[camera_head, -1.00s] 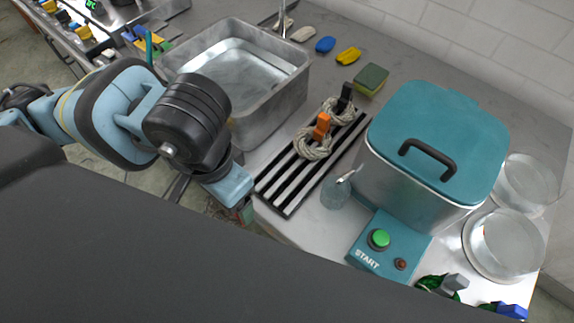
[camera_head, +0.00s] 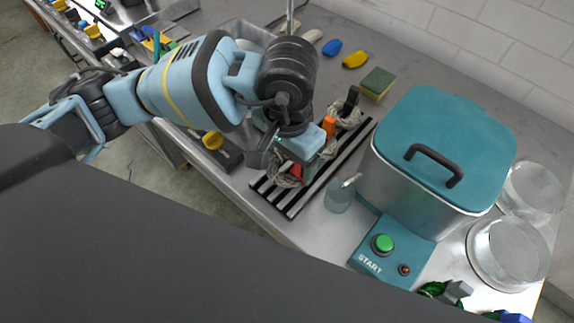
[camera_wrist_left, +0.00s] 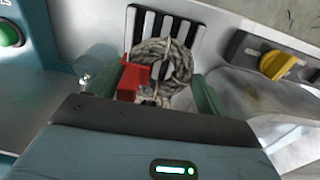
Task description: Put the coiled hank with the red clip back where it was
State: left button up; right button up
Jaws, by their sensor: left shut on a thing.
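The grey coiled hank (camera_wrist_left: 172,50) with the red clip (camera_wrist_left: 130,82) is between the fingers of my left gripper (camera_wrist_left: 153,88), which is shut on it. In the head view the left gripper (camera_head: 295,166) is over the near part of the black-and-silver slatted rack (camera_head: 292,206), with the red clip (camera_head: 297,171) and part of the hank (camera_head: 284,181) showing beneath it. I cannot tell whether the hank touches the slats. A hank with an orange clip (camera_head: 328,124) and one with a black clip (camera_head: 350,101) lie farther along the rack. My right gripper is not in view.
A glass jar (camera_head: 339,196) stands close to the rack's right side. The teal-lidded pot (camera_head: 440,140) and the START box (camera_head: 392,250) are further right. The metal sink (camera_head: 245,32) is behind my left arm. A sponge (camera_head: 377,83) lies beyond the rack.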

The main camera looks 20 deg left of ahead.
aim_at(287, 164)
pick_arm(q)
notch_tip(287, 164, down, 3)
jog(key=shift+f, duration=0.15)
jog(key=shift+f, duration=0.15)
jog(key=shift+f, duration=0.15)
jog(key=o, duration=1)
